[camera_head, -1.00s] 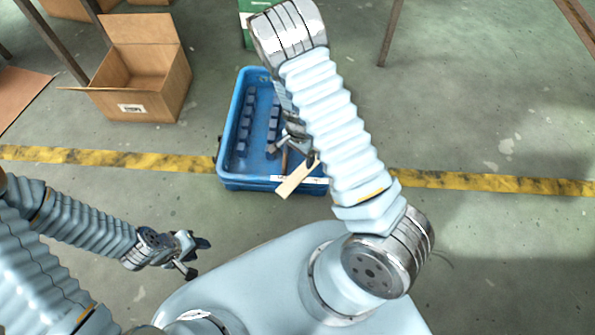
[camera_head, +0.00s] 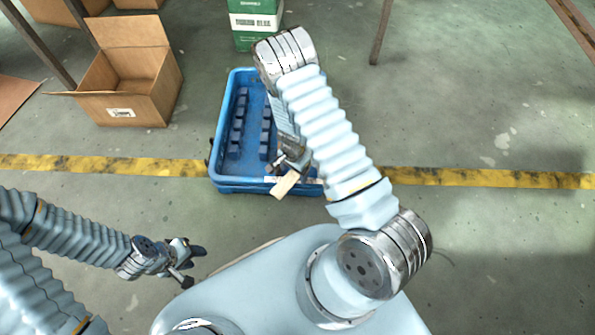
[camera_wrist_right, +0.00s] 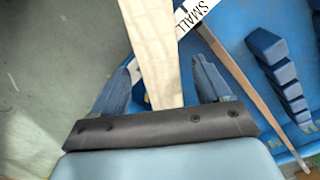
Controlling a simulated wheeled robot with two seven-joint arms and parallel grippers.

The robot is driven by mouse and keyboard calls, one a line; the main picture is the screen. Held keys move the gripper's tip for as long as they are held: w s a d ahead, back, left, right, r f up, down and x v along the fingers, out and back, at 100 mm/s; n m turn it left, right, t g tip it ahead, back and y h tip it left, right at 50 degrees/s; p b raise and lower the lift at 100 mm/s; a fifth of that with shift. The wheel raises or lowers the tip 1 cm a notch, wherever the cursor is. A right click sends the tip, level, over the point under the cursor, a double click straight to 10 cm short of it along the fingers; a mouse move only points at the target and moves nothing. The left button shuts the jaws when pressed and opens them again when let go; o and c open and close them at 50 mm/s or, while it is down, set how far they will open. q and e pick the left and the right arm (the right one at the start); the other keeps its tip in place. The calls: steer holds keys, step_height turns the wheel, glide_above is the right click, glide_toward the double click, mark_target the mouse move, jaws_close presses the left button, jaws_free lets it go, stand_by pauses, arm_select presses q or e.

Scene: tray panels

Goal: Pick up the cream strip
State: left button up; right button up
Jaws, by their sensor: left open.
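The cream strip (camera_head: 285,184) shows at the near edge of the blue tray (camera_head: 214,160), its far part hidden by my right gripper (camera_head: 288,164). In the right wrist view the cream strip (camera_wrist_right: 153,45) runs between the two blue fingers of my right gripper (camera_wrist_right: 165,85). The fingers stand apart on either side of it, with a small gap showing on the right. My left gripper (camera_head: 194,262) is open and empty, low on the left, away from the tray.
The tray holds rows of blue notched blocks (camera_head: 238,122) and carries a label reading SMALL (camera_wrist_right: 198,12). A thin brown strip (camera_wrist_right: 240,80) lies beside the cream strip. An open cardboard box (camera_head: 130,95) stands at left, a green box (camera_head: 255,22) behind. Floor at right is clear.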

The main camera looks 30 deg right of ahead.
steer(key=c, duration=1)
steer(key=shift+c, duration=0.2)
